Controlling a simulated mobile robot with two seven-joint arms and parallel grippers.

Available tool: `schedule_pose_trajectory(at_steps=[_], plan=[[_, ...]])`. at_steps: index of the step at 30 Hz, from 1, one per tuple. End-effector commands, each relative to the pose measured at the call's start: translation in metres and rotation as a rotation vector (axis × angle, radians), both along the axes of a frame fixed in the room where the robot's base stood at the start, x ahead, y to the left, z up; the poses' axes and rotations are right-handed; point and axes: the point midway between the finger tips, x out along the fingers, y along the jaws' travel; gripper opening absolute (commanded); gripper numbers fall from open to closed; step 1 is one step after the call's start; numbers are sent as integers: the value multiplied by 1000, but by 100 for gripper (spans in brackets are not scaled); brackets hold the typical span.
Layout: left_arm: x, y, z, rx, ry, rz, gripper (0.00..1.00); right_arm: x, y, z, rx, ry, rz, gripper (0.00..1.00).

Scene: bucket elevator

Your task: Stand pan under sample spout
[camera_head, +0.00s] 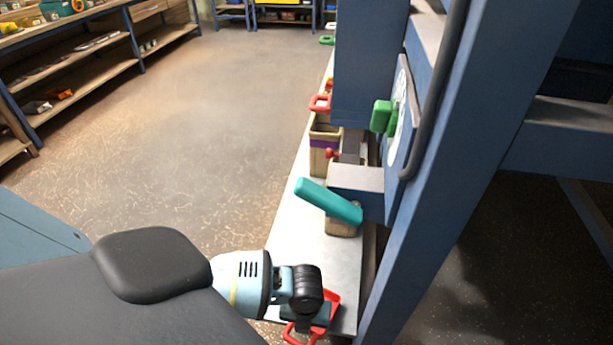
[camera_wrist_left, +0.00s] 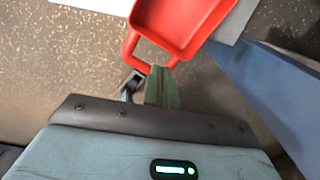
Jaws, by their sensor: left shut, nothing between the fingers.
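A red pan (camera_head: 333,300) sits at the near end of the light metal shelf and is partly hidden behind my left wrist. It shows larger in the left wrist view (camera_wrist_left: 186,22), with its loop handle toward me. My left gripper (camera_wrist_left: 152,88) is shut and empty, with its fingertips right at the handle; I cannot tell whether they touch it. In the head view my left gripper (camera_head: 305,322) is over the pan's handle end. A blue-grey housing with a teal lever (camera_head: 328,201) stands farther along the shelf. I cannot make out a spout opening clearly. My right gripper is out of view.
The light metal shelf (camera_head: 307,255) runs along the blue machine frame (camera_head: 455,150). Tan containers (camera_head: 323,150) and another red handle (camera_head: 320,103) are farther back on it. A green knob (camera_head: 382,116) sticks out above. The floor on the left is open.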

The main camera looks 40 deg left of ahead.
Motion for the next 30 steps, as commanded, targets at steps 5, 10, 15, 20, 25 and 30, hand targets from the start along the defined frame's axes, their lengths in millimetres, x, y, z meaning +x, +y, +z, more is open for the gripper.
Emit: schedule_pose_trajectory(at_steps=[5, 10, 15, 20, 25, 30], plan=[[-2, 0, -34, 0, 5, 1, 0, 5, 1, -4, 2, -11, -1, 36], [-1, 0, -54, 0, 2, 1, 0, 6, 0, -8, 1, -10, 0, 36], [-1, 0, -62, 0, 1, 0, 0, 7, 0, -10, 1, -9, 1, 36], [0, 0, -63, 0, 0, 0, 0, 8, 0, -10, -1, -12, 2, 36], [0, 0, -63, 0, 0, 0, 0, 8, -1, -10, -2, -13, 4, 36], [14, 9, -64, 2, -2, 2, 0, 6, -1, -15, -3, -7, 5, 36]])
